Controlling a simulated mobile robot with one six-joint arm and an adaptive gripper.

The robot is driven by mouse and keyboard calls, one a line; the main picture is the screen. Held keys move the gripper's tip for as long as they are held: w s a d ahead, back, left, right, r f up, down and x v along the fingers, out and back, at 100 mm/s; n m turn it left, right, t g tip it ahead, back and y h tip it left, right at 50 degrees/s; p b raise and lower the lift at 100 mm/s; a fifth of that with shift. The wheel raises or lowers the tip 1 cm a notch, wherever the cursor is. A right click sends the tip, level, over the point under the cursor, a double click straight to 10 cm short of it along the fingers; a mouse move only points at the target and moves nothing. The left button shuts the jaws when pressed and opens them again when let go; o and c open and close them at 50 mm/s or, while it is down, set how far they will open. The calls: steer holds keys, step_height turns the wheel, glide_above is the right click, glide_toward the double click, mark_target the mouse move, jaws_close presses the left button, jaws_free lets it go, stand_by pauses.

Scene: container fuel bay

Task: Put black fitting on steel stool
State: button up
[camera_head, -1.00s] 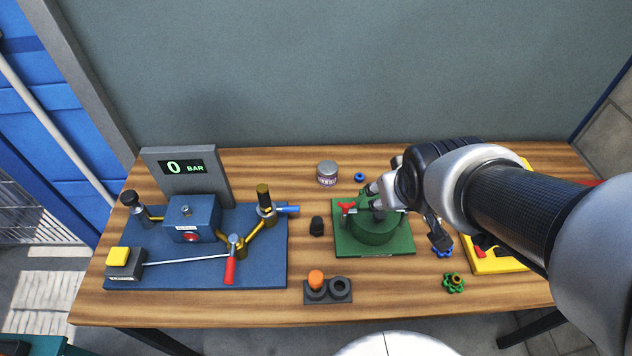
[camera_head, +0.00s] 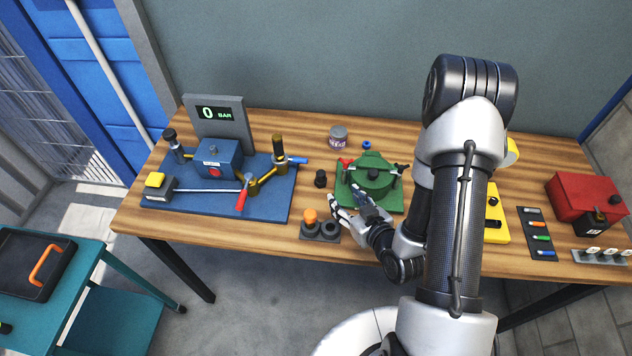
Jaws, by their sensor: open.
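A small black fitting (camera_head: 320,179) stands on the wooden table, in the gap between the blue board and the green plate. My gripper (camera_head: 346,201) is open, with nothing seen between its fingers. It is over the front left part of the green plate, to the right of and nearer than the fitting, and apart from it. I cannot make out a steel stool in this view.
A block with an orange plug (camera_head: 311,217) sits just left of my gripper. The blue board (camera_head: 270,200) with its gauge is left, the green plate (camera_head: 393,200) right. A teal bench (camera_head: 85,264) stands at lower left with open floor between.

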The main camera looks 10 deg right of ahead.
steer(key=b, duration=0.9)
glide_toward(323, 176)
steer(key=b+x, duration=0.3)
steer(key=x, duration=0.3)
steer(key=shift+w+a, duration=0.25)
steer(key=b+x, duration=0.1)
steer(key=x, duration=0.4)
steer(key=shift+d, duration=0.15)
steer(key=shift+c, duration=0.3)
steer(key=shift+s+f, duration=0.1)
steer(key=shift+f, duration=0.05)
jaws_close()
